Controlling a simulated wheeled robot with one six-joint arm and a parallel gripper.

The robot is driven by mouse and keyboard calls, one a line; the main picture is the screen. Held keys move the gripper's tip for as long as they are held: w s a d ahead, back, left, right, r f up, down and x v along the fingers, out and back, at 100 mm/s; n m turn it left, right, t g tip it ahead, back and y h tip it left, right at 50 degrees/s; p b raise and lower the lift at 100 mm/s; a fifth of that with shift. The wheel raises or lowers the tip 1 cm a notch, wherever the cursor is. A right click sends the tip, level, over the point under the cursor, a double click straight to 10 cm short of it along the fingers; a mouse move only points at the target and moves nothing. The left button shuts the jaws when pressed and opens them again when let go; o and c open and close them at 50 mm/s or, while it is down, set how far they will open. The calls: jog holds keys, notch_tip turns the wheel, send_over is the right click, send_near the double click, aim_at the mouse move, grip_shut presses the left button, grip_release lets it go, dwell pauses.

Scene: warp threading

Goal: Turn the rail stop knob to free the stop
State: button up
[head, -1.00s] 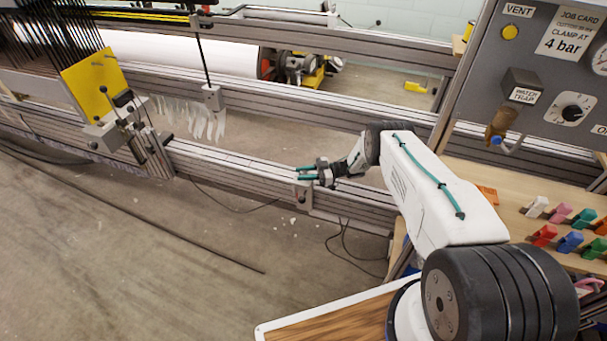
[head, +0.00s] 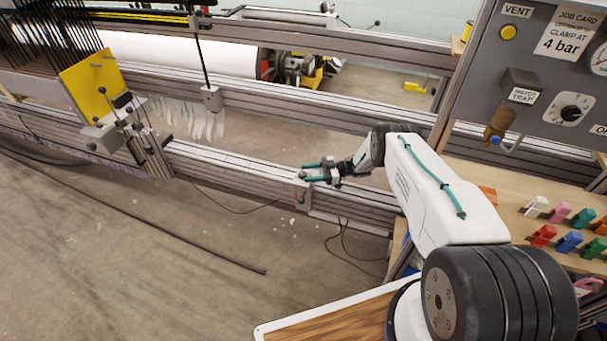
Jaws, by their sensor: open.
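My gripper (head: 312,172) is over the long aluminium rail (head: 235,165) near the middle of the view. Its two teal fingers point left and are apart, with nothing seen between them. A small grey metal block (head: 303,192), which looks like the rail stop, sits on the rail's front side just below the fingertips. Its knob cannot be made out; it is too small or hidden by the fingers. I cannot tell whether the fingers touch the block.
A clamp assembly with a yellow plate (head: 88,84) stands on the rail at left. A hanging rod with a grey block (head: 211,98) is behind the rail. A grey control panel (head: 540,80) and a wooden board with coloured clips (head: 520,205) are at right.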

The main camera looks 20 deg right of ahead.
jog(key=d, duration=0.5)
jog(key=shift+s, duration=0.3)
